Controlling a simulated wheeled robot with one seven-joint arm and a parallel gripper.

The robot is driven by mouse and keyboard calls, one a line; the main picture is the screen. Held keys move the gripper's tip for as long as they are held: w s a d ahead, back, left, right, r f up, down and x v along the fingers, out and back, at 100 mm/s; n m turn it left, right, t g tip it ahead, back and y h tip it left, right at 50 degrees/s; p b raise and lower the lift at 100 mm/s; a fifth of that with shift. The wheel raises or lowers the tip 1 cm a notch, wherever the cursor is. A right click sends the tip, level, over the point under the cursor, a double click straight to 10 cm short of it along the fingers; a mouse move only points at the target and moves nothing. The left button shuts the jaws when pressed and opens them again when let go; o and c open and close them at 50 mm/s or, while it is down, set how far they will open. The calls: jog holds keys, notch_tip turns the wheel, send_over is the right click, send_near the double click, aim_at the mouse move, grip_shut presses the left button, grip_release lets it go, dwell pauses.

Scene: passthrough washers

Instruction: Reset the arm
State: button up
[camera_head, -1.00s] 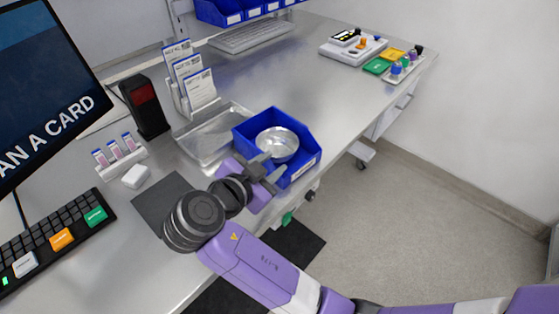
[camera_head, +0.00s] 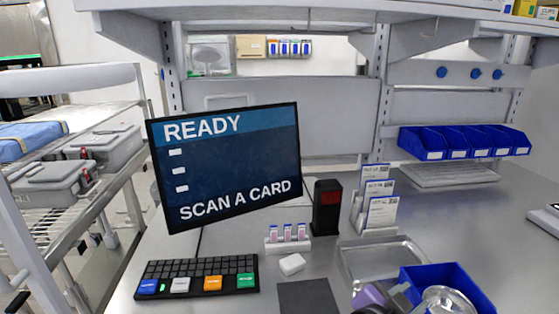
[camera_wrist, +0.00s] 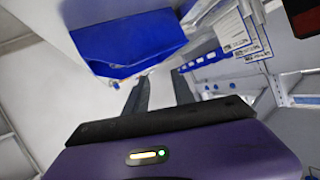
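My gripper (camera_head: 398,290) shows at the bottom edge of the head view, at the left side of a blue bin (camera_head: 462,276). Most of my arm is out of that view. A shiny metal bowl (camera_head: 446,299) sits in the bin. In the wrist view the two dark fingers of my gripper (camera_wrist: 158,84) stand apart with nothing between them. A blue bin (camera_wrist: 130,42) shows beyond the fingertips there. I cannot tell whether the gripper touches the bin.
A metal tray (camera_head: 350,262), card rack (camera_head: 378,208), black scanner (camera_head: 326,210), vial rack (camera_head: 288,242), keyboard (camera_head: 197,276) and monitor (camera_head: 228,160) reading "SCAN A CARD" stand on the bench. A shelf cart (camera_head: 70,180) is at left. The bench at right has clear space.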

jog(key=a+f+n+t+y, duration=0.1)
jog(key=a+n+t+y, duration=0.1)
jog(key=a+n+y, duration=0.1)
jog(key=a+f+n+t+y, duration=0.2)
jog(key=a+n, duration=0.2)
jog(key=s+a+f+n+t+y, duration=0.1)
jog(key=a+f+n+t+y, duration=0.1)
jog(key=a+n+t+y, duration=0.1)
jog(key=shift+a+n+y, duration=0.15)
jog(key=shift+n+y, duration=0.15)
jog(key=shift+n, duration=0.5)
jog(key=s, duration=0.1)
jog(key=s+a+n+y, duration=0.1)
jog(key=s, duration=0.1)
jog(key=s+a+n+t+y, duration=0.1)
jog(key=s, duration=0.1)
jog(key=shift+s+a+f, duration=0.1)
jog(key=shift+f, duration=0.3)
jog(key=s+d, duration=0.2)
jog(key=s, duration=1.2)
jog(key=s+d+g+y, duration=0.1)
jog(key=s, duration=1.3)
jog(key=shift+s+d+n, duration=0.3)
jog(key=shift+d+n, duration=0.05)
jog(key=shift+n, duration=0.05)
jog(key=shift+f, duration=0.1)
